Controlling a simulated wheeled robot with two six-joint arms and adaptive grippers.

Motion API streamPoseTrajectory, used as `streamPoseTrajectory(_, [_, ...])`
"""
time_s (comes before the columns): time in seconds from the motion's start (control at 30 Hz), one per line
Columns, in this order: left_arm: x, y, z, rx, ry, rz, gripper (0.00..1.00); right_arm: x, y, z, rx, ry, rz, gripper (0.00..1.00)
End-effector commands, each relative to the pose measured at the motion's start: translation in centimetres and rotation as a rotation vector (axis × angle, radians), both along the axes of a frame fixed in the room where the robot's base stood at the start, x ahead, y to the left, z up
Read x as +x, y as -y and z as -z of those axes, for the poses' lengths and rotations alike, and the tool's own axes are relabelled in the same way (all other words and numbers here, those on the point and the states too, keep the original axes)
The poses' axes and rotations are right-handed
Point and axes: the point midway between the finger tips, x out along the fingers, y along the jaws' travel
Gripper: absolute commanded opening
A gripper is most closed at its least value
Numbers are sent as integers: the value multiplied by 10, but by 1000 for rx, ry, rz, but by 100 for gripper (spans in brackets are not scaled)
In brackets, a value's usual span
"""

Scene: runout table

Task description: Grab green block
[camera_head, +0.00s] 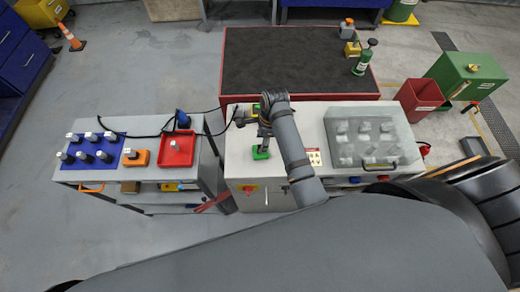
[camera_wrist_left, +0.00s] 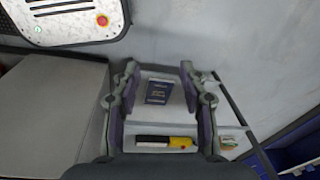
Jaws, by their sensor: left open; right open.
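A small green block or square base (camera_head: 260,153), with a pale grey piece seeming to stand on it, sits on the white worktop (camera_head: 235,163) in the head view. My right gripper (camera_head: 243,118) is above the left part of that worktop, farther back than the green piece and apart from it. It is open, with nothing seen in it. My left gripper (camera_wrist_left: 160,72) is open and empty in the left wrist view; no green block shows there.
A clear-covered tray (camera_head: 370,140) fills the worktop's right side. A lower cart at left holds a blue mat (camera_head: 92,150), an orange tray (camera_head: 135,158) and a red tray (camera_head: 175,150). In the left wrist view, a dark blue booklet (camera_wrist_left: 159,92) lies beyond the fingers.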

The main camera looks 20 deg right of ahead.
Motion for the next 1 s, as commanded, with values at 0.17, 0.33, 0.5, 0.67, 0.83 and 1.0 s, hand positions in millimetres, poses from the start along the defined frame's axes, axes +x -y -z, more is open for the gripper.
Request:
streamPoseTrajectory(0.17, [19, 0, -20, 0, 29, 1, 43, 0, -4, 27, -1, -7, -1, 50])
streamPoseTrajectory(0.33, [-2, 0, -19, 0, -3, 0, 43, 1, -6, 45, 0, -3, 1, 50])
streamPoseTrajectory(0.5, [-17, 0, -17, 1, -26, -1, 43, 2, -6, 46, -1, -1, 1, 50])
streamPoseTrajectory(0.67, [-12, 0, -17, 1, -19, 0, 43, 2, -6, 46, -1, -2, 1, 32])
streamPoseTrajectory(0.83, [-1, 0, -18, 0, -2, 0, 43, 2, -6, 46, -1, -2, 1, 9])
streamPoseTrajectory(1.0, [1, 0, -18, 0, 2, 0, 43, 2, -6, 46, 0, -2, 1, 0])
